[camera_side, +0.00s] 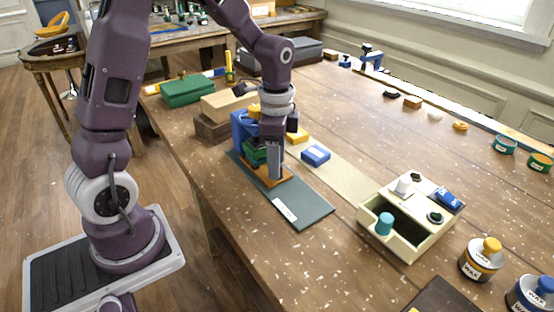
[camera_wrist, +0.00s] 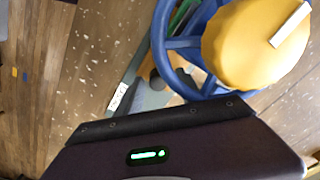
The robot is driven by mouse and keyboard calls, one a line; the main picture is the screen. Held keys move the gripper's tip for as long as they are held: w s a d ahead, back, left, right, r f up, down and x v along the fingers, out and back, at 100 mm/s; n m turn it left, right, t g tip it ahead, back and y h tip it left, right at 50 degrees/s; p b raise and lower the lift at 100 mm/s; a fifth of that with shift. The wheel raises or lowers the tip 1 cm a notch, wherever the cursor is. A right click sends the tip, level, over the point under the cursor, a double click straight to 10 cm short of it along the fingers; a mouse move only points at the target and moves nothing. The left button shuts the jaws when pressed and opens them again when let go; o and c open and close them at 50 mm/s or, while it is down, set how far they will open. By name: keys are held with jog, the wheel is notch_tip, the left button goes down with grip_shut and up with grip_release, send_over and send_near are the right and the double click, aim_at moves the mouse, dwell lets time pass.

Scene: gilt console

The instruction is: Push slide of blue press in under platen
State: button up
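The blue press (camera_side: 238,124) stands on a dark green base plate (camera_side: 312,208) that carries a white label. Its dark green platen (camera_side: 253,153) shows partly behind my gripper. The orange-brown slide (camera_side: 270,180) lies low at the front of the press, its near end sticking out; how far it reaches under the platen is hidden. My gripper (camera_side: 275,176) points down at the slide's front, close to it; contact is unclear. Its fingers overlap, so their opening does not show. In the wrist view the press's blue wheel (camera_wrist: 183,44) and yellow knob (camera_wrist: 250,42) fill the upper right.
A blue box (camera_side: 316,155) lies right of the press. A cream divided tray (camera_side: 405,243) with small items stands farther right, near wax tins (camera_side: 482,262). Wooden blocks (camera_side: 225,104) and a green case (camera_side: 188,91) sit behind.

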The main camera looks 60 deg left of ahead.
jog(key=shift+r, duration=0.1)
notch_tip(320, 180, up, 7)
jog(key=shift+f, duration=0.15)
jog(key=shift+s+d+r, duration=0.1)
jog(key=shift+s+r, duration=0.05)
jog(key=shift+r, duration=0.15)
jog(key=s+d+r+n+t, duration=0.2)
jog(key=s+d+r+n, duration=0.1)
jog(key=s, duration=0.6)
jog(key=s+d+r+n+t, duration=0.3)
jog(key=s+n, duration=0.3)
jog(key=s, duration=0.3)
jog(key=shift+s+d+r+t, duration=0.2)
jog(key=shift+r+t, duration=0.1)
jog(key=shift+r, duration=0.2)
